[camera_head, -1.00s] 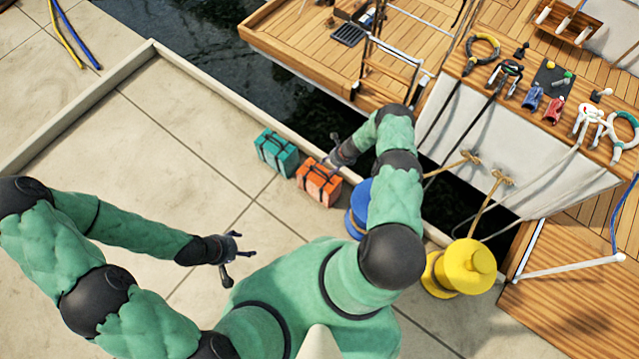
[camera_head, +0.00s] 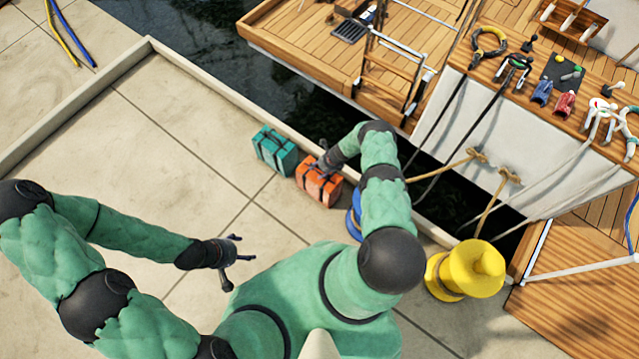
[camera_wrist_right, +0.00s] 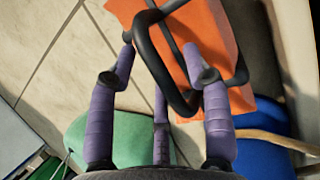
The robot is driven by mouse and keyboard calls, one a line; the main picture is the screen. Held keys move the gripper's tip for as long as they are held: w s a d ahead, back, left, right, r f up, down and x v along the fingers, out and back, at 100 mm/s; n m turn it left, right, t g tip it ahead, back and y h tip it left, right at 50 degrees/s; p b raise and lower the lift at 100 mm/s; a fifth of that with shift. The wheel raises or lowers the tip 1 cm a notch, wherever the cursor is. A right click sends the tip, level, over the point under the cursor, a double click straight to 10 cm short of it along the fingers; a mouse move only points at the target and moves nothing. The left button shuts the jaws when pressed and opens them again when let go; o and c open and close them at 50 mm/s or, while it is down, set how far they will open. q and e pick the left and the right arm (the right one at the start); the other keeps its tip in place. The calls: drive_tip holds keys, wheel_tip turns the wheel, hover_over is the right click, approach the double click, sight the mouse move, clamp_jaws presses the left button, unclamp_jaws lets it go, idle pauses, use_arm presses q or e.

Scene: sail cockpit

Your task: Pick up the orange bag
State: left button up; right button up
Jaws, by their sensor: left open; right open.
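The orange bag (camera_head: 319,186) with dark straps stands on the pale dock beside a teal bag. In the right wrist view the orange bag (camera_wrist_right: 215,45) fills the upper middle, with its black handle loop (camera_wrist_right: 165,70) rising toward my gripper. My right gripper (camera_head: 322,165) is over the top of the orange bag in the head view. In the wrist view its purple fingers (camera_wrist_right: 160,65) are spread on either side of the handle, and whether they touch it I cannot tell. My left gripper (camera_head: 232,262) is open and empty above the dock at lower left.
The teal bag (camera_head: 274,150) stands close to the left of the orange bag. A raised dock edge (camera_head: 215,92) and dark water lie behind.

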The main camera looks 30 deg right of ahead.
clamp_jaws()
drive_tip(key=shift+w+d, duration=0.1)
drive_tip(key=shift+r, duration=0.1)
